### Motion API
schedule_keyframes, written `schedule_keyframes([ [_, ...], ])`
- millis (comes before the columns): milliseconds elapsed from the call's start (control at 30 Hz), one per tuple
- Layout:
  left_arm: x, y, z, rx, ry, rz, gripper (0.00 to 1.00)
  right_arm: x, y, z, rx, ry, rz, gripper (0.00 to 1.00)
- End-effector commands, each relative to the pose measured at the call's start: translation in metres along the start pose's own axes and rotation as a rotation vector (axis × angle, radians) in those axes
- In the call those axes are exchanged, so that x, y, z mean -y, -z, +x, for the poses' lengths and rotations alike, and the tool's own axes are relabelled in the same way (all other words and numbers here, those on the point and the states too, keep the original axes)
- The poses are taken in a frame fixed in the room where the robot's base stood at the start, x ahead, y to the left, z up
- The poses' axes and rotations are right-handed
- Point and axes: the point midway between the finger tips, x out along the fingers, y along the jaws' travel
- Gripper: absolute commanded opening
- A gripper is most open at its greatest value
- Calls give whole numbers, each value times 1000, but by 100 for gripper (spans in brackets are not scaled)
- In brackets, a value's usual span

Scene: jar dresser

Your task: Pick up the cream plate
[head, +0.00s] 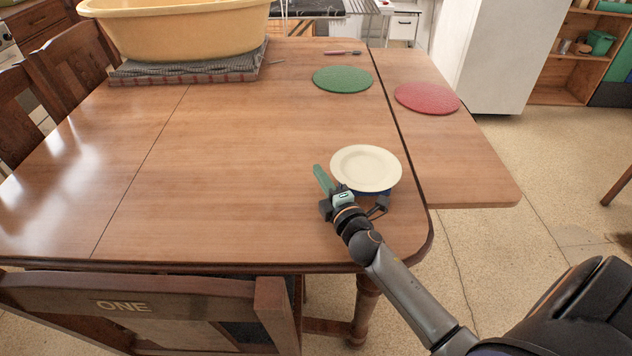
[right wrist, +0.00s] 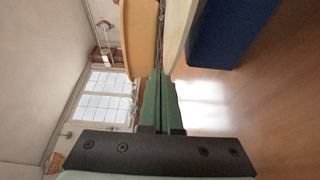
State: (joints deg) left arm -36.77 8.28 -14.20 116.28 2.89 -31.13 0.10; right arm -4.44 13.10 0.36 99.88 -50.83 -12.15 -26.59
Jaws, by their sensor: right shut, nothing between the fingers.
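The cream plate (head: 366,167) lies flat near the right front part of the wooden table, raised on a dark blue support (head: 376,193) that mostly hides beneath it. My right gripper (head: 319,169) is beside the plate's left edge, with its green fingers shut and empty. In the right wrist view, the shut fingers (right wrist: 157,74) point up the picture. The plate's pale edge (right wrist: 178,32) shows just beyond and right of their tips, with the blue support (right wrist: 232,35) at the right. I cannot tell whether the fingers touch the plate. My left gripper is not in view.
A yellow basin (head: 175,28) stands on a folded cloth (head: 190,70) at the back left. A green mat (head: 342,79) and a red mat (head: 427,98) lie behind the plate. A wooden chair (head: 150,300) stands at the front edge. The table's middle is clear.

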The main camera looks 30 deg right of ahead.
Motion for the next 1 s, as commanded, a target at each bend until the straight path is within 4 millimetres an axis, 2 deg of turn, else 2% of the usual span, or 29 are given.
schedule_keyframes([
  [200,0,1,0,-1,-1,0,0,-1,-15,-6,-1,-1,0,0],
  [567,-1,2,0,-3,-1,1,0,-1,-18,-7,-1,-2,1,0],
  [833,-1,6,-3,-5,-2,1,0,-1,-58,-21,0,0,-1,0],
  [1000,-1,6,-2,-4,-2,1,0,-1,-68,-24,-1,-2,1,0],
])
